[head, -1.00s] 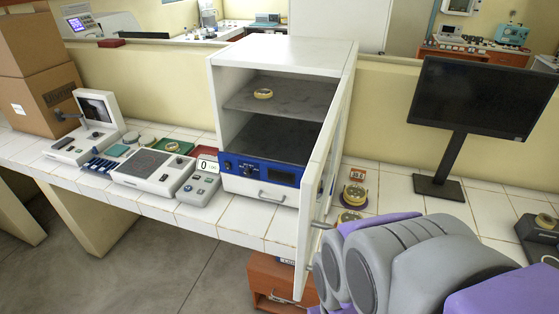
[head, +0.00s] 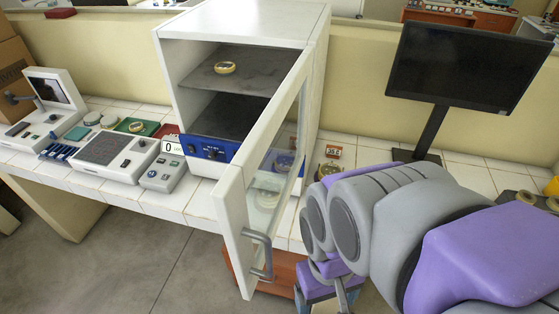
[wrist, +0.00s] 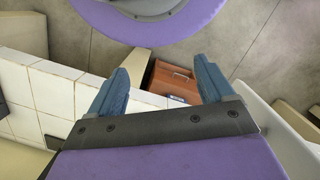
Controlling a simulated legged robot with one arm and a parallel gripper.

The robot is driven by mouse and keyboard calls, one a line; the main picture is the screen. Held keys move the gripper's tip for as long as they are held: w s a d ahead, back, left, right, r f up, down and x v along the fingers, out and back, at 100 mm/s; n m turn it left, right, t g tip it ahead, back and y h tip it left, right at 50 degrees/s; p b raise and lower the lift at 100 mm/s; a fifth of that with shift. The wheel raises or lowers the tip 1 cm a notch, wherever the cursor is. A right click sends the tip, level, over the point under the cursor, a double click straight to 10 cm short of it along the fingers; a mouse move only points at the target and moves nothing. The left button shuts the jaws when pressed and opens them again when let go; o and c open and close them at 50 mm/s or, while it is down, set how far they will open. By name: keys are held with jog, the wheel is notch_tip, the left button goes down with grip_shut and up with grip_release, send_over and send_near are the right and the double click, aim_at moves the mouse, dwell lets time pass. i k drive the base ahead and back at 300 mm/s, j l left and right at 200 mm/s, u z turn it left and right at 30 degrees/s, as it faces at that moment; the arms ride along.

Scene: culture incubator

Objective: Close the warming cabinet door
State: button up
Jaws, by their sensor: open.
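The white warming cabinet (head: 318,75) stands on the tiled bench with its front open. Its glass-paned door (head: 232,205) is hinged at the right and stands ajar, jutting toward me. Its grey handle (head: 262,258) is on the outer face near the free edge. My gripper (wrist: 162,84) is open and empty in the wrist view, fingers apart. In the head view it is low, right of the door handle and apart from it, mostly hidden behind my arm. A white panel at the right of the wrist view may be the door; I cannot tell.
A yellow-rimmed dish (head: 225,68) lies on the upper shelf. More dishes sit on the bench beyond the door glass. A monitor (head: 465,70) stands to the right. A red-brown drawer unit (wrist: 172,80) is below the bench. Instruments line the bench at left.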

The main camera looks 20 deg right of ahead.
aim_at(228, 197)
jog(key=k+j+u, duration=0.15)
jog(key=k+j, duration=0.85)
jog(key=j, duration=0.15)
